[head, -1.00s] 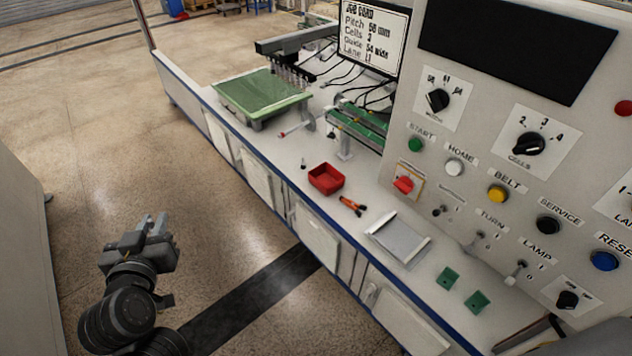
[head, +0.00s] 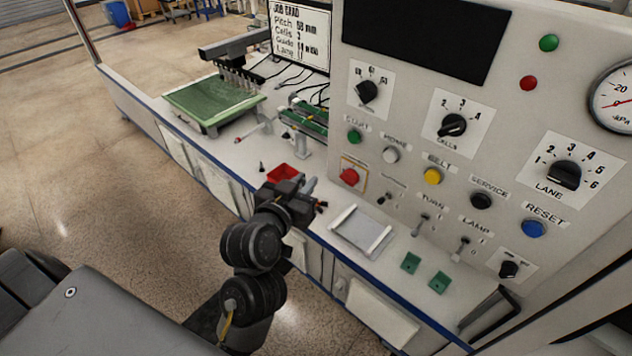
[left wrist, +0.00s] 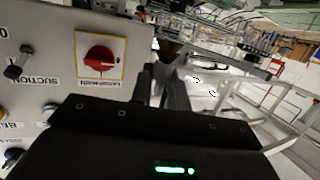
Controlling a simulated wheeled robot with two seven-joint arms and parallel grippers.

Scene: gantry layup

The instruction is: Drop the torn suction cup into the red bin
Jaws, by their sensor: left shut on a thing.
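The small red bin (head: 281,173) stands on the white bench in the head view; my left gripper hides its front right part. My left gripper (head: 308,187) is over the bench edge, just right of the bin in the picture. In the left wrist view its fingers (left wrist: 166,80) are shut on a small dark brown piece at the tips, which I take for the torn suction cup (left wrist: 172,49). The tear is too small to make out. The head view does not show the cup clearly. My right gripper is not in view.
A small dark object (head: 262,167) stands left of the bin. A grey tray (head: 361,230) and green plates (head: 411,263) lie to the right. The control panel (head: 400,125) rises behind, with a red rotary switch (left wrist: 100,58). Orange-handled pliers are mostly hidden by my gripper.

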